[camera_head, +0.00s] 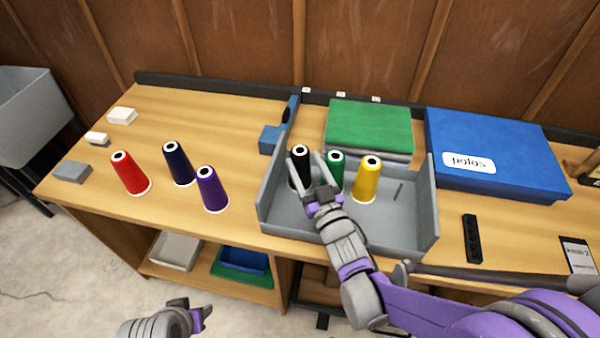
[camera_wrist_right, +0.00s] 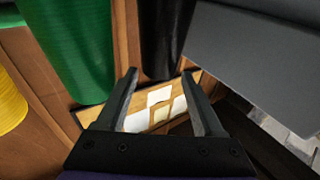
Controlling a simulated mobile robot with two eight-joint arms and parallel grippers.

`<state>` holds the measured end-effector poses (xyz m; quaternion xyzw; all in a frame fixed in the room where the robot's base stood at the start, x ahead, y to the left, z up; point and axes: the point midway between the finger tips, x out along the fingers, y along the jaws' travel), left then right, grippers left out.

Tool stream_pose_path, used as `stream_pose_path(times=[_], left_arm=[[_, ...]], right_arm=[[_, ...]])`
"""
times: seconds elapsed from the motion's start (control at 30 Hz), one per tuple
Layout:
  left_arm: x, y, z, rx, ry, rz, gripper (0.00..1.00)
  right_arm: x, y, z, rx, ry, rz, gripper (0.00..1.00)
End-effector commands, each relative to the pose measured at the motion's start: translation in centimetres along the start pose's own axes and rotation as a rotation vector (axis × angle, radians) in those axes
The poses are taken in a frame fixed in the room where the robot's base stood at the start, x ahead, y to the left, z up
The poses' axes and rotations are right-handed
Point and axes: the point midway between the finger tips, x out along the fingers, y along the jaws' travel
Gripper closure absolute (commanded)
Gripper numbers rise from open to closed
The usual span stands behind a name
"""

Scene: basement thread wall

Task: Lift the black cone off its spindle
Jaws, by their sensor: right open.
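The black cone (camera_head: 299,174) stands upright at the left end of the grey tray-like rack (camera_head: 410,228), left of the green cone (camera_head: 336,171). My right gripper (camera_head: 304,160) is open, its fingers in front of the black cone and partly covering it. In the right wrist view, the black cone (camera_wrist_right: 164,35) shows just beyond and between the open fingertips (camera_wrist_right: 160,74). I cannot tell whether they touch it. Its spindle is hidden. My left gripper (camera_head: 200,314) is low at the bottom left, away from the table; its jaw state is unclear.
The green cone (camera_wrist_right: 72,45) and yellow cone (camera_head: 366,182) stand close on the right; the rack's side wall (camera_wrist_right: 255,45) is close on the other side. Red (camera_head: 130,175), navy (camera_head: 179,166) and purple (camera_head: 211,192) cones stand on the table left of the rack.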

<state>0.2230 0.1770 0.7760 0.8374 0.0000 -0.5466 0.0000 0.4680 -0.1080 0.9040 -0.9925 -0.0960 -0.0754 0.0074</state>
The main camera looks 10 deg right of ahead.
Motion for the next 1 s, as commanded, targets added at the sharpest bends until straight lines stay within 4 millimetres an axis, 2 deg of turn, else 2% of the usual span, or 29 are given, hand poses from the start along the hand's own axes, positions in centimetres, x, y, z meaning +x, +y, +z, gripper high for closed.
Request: stream_pose_path(times=[0.17, 0.4, 0.5, 0.77, 0.8, 1.0], left_arm=[[-0.2, 0.0, -0.1, 0.000, 0.001, 0.000, 0.50], [-0.2, 0.0, -0.1, 0.000, 0.001, 0.000, 0.50], [-0.2, 0.0, -0.1, 0.000, 0.001, 0.000, 0.50], [-0.2, 0.0, -0.1, 0.000, 0.001, 0.000, 0.50], [-0.2, 0.0, -0.1, 0.000, 0.001, 0.000, 0.50], [-0.2, 0.0, -0.1, 0.000, 0.001, 0.000, 0.50]], right_arm=[[1.4, 0.0, -0.1, 0.000, 0.000, 0.000, 0.31], [5.3, 0.0, -0.1, 0.000, -0.001, 0.000, 0.31], [6.3, 0.0, -0.1, 0.000, -0.001, 0.000, 0.31], [6.7, 0.0, -0.2, 0.000, -0.001, 0.000, 0.31], [6.6, 0.0, -0.2, 0.000, -0.001, 0.000, 0.33], [6.6, 0.0, -0.2, 0.000, -0.001, 0.000, 0.69]])
